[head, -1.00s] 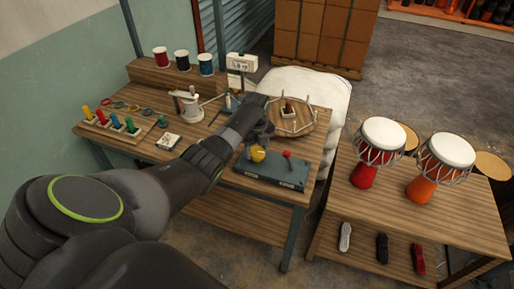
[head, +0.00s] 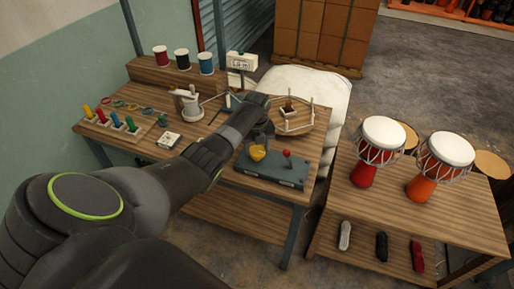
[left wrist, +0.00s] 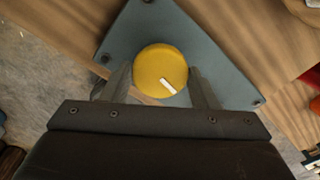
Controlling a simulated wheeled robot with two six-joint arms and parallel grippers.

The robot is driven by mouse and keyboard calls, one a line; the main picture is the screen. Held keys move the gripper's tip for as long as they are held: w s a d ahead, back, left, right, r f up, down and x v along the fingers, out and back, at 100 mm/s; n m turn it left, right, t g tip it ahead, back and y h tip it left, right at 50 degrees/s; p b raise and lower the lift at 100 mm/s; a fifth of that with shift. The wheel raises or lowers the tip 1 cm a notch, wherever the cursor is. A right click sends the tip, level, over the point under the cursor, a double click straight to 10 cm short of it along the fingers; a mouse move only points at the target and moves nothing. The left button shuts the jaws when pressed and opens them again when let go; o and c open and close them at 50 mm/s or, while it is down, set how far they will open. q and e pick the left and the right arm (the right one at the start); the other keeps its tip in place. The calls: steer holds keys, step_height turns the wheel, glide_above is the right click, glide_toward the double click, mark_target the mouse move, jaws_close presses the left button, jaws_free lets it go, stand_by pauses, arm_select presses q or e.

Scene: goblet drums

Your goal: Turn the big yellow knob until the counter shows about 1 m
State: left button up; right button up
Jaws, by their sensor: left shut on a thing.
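The big yellow knob (head: 257,153) sits on the grey control box (head: 280,177) at the front right of the workbench. In the left wrist view the round knob (left wrist: 160,71) has a white mark pointing to the lower right. My left gripper (left wrist: 162,80) is shut on the knob, one finger on each side; in the head view the gripper (head: 258,143) reaches down onto it. The white counter (head: 241,61) stands at the back of the bench, and its digits are too small to read surely. My right gripper is not in view.
A red-knobbed lever (head: 286,153) stands on the box just right of the yellow knob. A round wooden reel with pegs (head: 292,125) is behind it. A white winder (head: 187,102) and spools (head: 182,60) stand farther left. Two goblet drums (head: 380,145) are on the right table.

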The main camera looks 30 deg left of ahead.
mark_target(257, 150)
arm_select(q)
steer(key=o, duration=1)
steer(key=shift+c, duration=0.2)
steer(key=shift+r, duration=0.1)
step_height(257, 150, up, 17)
steer(key=shift+r+p, duration=0.2)
steer(key=shift+p, duration=0.2)
